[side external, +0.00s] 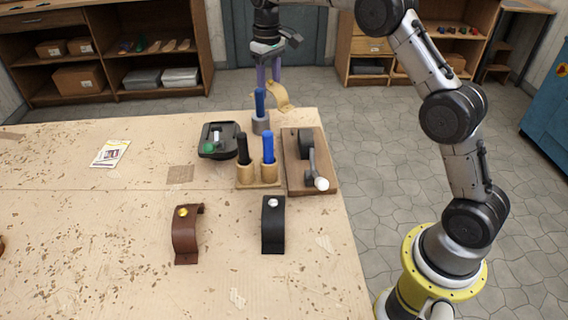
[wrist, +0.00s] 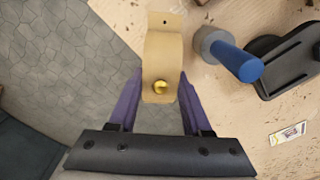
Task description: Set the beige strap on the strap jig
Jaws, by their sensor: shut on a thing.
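The beige strap (side external: 280,97) is a curved band with a brass stud, held beyond the table's far edge. My gripper (side external: 269,82) has purple fingers and is shut on it. In the wrist view, the strap (wrist: 162,55) sits between the fingers of my gripper (wrist: 160,86). Its brass stud is near the fingertips and a small hole shows at its far end. A wooden board (side external: 325,173) with a black round part and a white-knobbed lever stands at the table's right edge. I cannot tell for certain whether this is the strap jig.
A blue-handled tool in a grey holder (side external: 261,125) stands close to the strap. A black tray (side external: 219,140) and a wooden stand (side external: 258,182) with two handled tools are nearby. Brown (side external: 185,236) and black (side external: 273,228) straps lie in front. The table's left side is mostly clear.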

